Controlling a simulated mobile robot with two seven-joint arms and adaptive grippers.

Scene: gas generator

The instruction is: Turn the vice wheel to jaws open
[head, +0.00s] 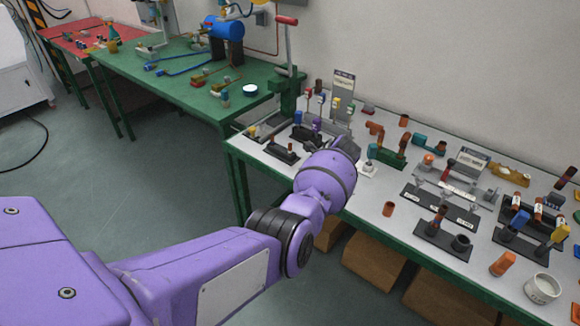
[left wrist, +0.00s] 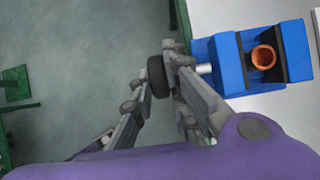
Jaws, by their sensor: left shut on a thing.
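The blue vice (left wrist: 229,66) lies right of centre in the left wrist view. An orange pipe (left wrist: 263,57) shows its open end between its two blue jaws; I cannot tell whether the jaws touch it. A short light rod (left wrist: 204,69) leads left from the vice to the black wheel (left wrist: 156,76). My left gripper (left wrist: 168,72) is shut on this wheel, with a finger on either side. In the head view my left gripper (head: 345,145) is mostly hidden by its own purple wrist, over the white bench; I cannot make out the vice there. My right gripper is not in view.
The white bench (head: 345,213) holds pipe fittings, black stands and a white pot (head: 542,288) to the right. A lever press with a red handle (head: 287,20) stands at the back left of the gripper. A green bench (head: 190,98) is further left. The floor in front is clear.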

